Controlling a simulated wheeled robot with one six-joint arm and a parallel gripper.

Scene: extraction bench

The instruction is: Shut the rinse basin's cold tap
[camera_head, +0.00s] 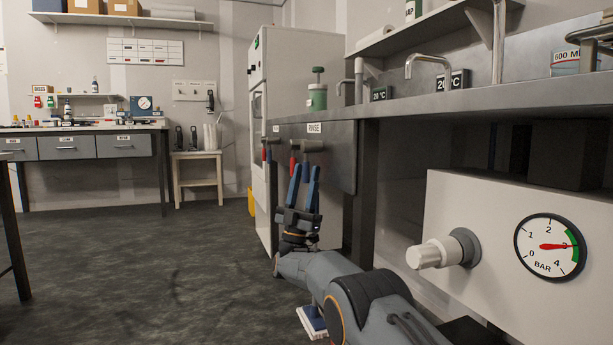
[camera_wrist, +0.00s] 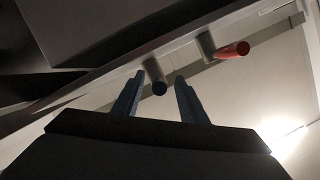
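The cold tap's blue-tipped handle (camera_wrist: 159,88) shows in the wrist view on a short grey stem under the basin front. It lies between the two fingertips of my gripper (camera_wrist: 158,85), with gaps visible on both sides. My gripper (camera_head: 303,178) is open and points upward beneath the RINSE label (camera_head: 314,128) in the head view. The fingers partly cover the tap area there, so I cannot clearly make out the blue handle. A red-tipped handle (camera_wrist: 235,49) is to the right in the wrist view, turned sideways, apart from the fingers.
The steel bench (camera_head: 400,108) overhangs the gripper, with its front panel close by. A white panel with a pressure gauge (camera_head: 550,246) and a pale knob (camera_head: 424,256) stands at right. Open floor (camera_head: 130,270) lies to the left.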

